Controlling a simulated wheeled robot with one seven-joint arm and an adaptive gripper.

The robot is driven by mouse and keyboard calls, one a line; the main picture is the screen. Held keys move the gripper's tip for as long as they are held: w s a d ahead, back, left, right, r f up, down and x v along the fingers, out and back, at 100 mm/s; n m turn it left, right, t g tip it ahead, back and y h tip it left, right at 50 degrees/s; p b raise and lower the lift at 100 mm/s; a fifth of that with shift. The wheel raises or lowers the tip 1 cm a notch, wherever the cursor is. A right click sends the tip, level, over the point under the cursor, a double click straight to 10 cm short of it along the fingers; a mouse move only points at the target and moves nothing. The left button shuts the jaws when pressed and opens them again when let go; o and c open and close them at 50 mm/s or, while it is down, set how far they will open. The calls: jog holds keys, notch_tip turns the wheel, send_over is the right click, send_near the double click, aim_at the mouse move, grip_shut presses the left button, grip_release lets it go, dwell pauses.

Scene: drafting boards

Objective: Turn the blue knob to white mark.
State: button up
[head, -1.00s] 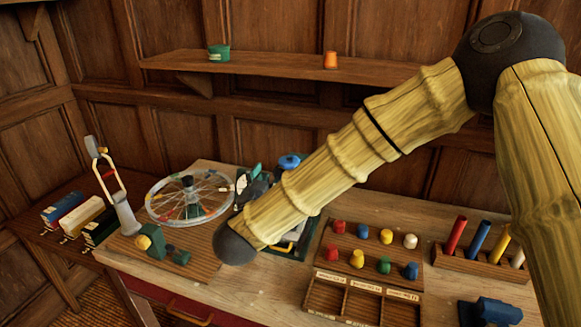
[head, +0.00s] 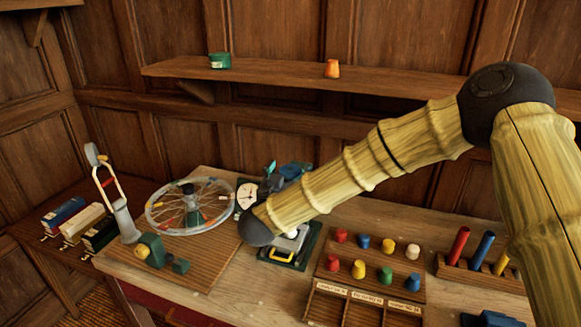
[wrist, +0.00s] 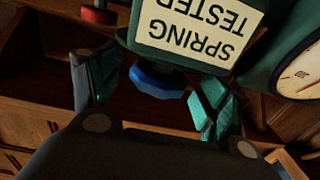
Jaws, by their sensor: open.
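The blue knob (wrist: 160,80) shows in the wrist view under a tester body with a white label (wrist: 200,28) reading "SPRING TESTER", upside down in this view. My gripper (wrist: 152,76) is open, with one green-and-dark finger on each side of the knob. A gap shows on each side, so the fingers look apart from it. In the head view, my gripper (head: 270,180) is beside the tester, and my arm hides much of the tester. I cannot make out a white mark on or around the knob.
A round dial (wrist: 302,72) is close to the right finger in the wrist view. A spoked wheel (head: 160,212) stands left of the tester. A rack of coloured pegs (head: 345,262) lies to the right. A shelf (head: 270,72) runs along the wall behind.

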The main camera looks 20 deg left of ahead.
jog(key=shift+w, duration=0.9)
jog(key=c, duration=1)
jog(key=shift+c, duration=0.2)
jog(key=shift+n+y, duration=0.3)
jog(key=shift+y, duration=0.2)
